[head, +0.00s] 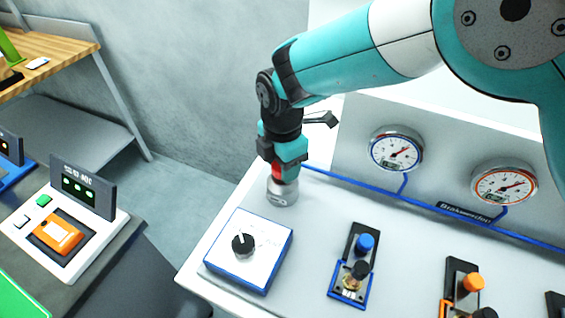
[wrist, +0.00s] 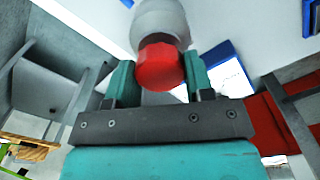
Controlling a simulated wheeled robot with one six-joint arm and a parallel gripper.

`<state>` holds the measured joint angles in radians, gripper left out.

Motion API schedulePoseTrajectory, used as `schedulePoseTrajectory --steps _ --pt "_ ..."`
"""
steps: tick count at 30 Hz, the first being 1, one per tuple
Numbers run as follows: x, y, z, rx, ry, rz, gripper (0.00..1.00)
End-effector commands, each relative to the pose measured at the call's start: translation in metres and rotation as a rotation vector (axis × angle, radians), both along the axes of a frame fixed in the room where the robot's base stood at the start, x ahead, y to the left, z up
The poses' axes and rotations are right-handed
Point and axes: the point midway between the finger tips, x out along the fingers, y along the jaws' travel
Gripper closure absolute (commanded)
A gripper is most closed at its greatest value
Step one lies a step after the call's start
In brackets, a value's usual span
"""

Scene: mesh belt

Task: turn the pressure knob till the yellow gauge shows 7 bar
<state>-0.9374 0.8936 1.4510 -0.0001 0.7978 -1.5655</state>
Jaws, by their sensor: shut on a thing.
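My gripper (head: 287,165) points down at the back left of the white bench and is shut on a red knob (head: 277,172). The knob sits on a grey round base (head: 282,192). In the wrist view the red knob (wrist: 160,68) is between my teal jaws. Two round gauges stand on the back panel: one with a blue ring (head: 396,151) and one with an orange ring (head: 504,185). I see no clearly yellow gauge.
A white box with a black dial (head: 243,245) stands at the front left of the bench. Levers with a blue knob (head: 365,243) and an orange knob (head: 473,282) stand at the right. A blue hose (head: 430,205) runs below the gauges. A separate device (head: 62,235) is at the left.

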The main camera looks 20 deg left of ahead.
Motion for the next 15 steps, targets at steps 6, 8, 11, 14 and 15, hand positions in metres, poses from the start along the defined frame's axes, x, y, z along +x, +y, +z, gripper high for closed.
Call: schedulePoseTrajectory --steps 6,8,11,14,15 --pt "0.0003 0.0002 -0.0004 0.001 -0.001 -0.186 0.76" --pt "0.0003 0.0003 -0.0004 0.001 -0.001 -0.243 0.76" --pt "0.0003 0.0003 -0.0003 0.001 -0.001 -0.338 0.76" --pt "0.0003 0.0003 -0.0001 0.001 -0.002 -0.428 0.76" --pt "0.0003 0.0003 0.0 0.001 -0.002 -0.462 0.76"
